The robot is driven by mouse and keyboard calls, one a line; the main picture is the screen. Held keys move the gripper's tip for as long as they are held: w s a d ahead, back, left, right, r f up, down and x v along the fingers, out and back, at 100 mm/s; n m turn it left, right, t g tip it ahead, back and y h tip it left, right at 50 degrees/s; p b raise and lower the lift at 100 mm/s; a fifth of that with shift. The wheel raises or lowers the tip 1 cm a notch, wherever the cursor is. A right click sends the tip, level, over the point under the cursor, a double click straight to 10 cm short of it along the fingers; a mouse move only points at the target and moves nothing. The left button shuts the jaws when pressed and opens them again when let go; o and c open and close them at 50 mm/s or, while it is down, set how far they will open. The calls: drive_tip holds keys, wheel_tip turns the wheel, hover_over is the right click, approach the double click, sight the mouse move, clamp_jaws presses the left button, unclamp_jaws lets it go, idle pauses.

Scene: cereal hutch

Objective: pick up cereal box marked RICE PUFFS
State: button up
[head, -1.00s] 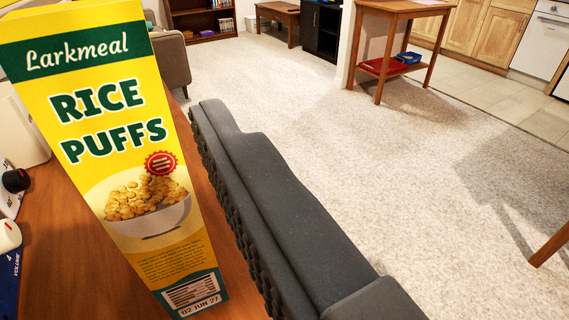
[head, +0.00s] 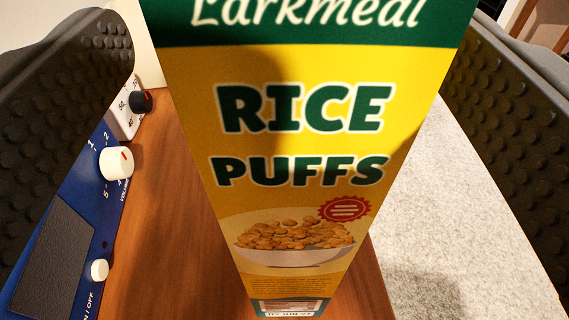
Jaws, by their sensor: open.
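The yellow and green cereal box marked RICE PUFFS (head: 300,205) stands upright on the wooden surface, its front face toward me. It fills the middle of the head view, and its top is cut off by the upper edge. My gripper (head: 290,130) is open, with one dark studded finger at the left edge and the other at the right edge. The box stands between the two fingers in the picture, with a visible gap on each side. I cannot tell how far the fingers reach along the box.
A blue and white device with knobs (head: 75,215) stands left of the box, close to the left finger. The brown wooden surface (head: 165,240) lies around the box's base. Pale carpet (head: 425,210) shows beyond its right edge.

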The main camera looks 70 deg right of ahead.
drive_tip(key=x, duration=0.5)
drive_tip(key=shift+s+f, duration=0.15)
drive_tip(key=c, duration=1.4)
drive_tip(key=shift+c, duration=0.7)
